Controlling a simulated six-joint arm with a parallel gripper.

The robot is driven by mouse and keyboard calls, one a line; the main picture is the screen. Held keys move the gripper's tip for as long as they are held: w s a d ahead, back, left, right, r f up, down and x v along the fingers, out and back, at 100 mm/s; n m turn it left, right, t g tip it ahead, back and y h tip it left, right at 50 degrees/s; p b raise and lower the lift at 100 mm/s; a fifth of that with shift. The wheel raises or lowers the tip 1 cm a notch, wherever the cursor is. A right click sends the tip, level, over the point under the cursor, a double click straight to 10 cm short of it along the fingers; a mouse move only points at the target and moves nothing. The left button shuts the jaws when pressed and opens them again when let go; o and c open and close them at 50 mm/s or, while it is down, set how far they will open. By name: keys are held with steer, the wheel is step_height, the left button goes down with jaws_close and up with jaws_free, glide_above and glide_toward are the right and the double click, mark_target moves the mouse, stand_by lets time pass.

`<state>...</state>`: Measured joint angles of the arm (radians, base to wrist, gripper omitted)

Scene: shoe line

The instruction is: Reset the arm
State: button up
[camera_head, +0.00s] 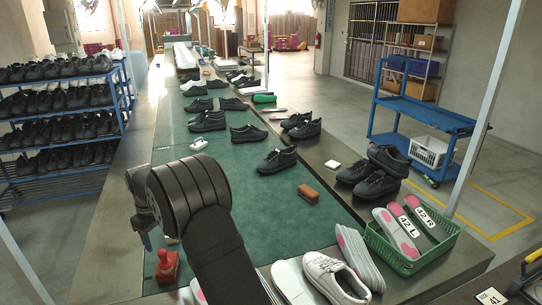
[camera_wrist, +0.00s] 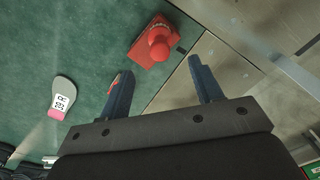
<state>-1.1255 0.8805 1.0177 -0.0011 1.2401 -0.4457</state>
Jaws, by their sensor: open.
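My arm rises in the front of the head view. My gripper (camera_wrist: 162,68) is open in the wrist view, with its two blue fingers apart and nothing between them. In the head view the gripper is mostly hidden by my own wrist. A red block with a round knob (camera_wrist: 158,45) lies just beyond the fingertips, apart from them; it also shows in the head view (camera_head: 167,268) at the front left of the green belt (camera_head: 230,185).
Black shoes (camera_head: 278,160) and a brown brush (camera_head: 308,193) lie on the belt. At the right edge stand a green basket (camera_head: 395,257) of insoles and stacked black shoes (camera_head: 375,175). White shoes (camera_head: 335,278) are at the front. A grey insole (camera_wrist: 63,95) shows in the wrist view.

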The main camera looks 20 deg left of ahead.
mark_target(161, 251)
step_height(161, 251, down, 10)
steer(key=shift+f, duration=0.15)
step_height(161, 251, up, 3)
steer(key=shift+r, duration=0.5)
steer(key=shift+f, duration=0.15)
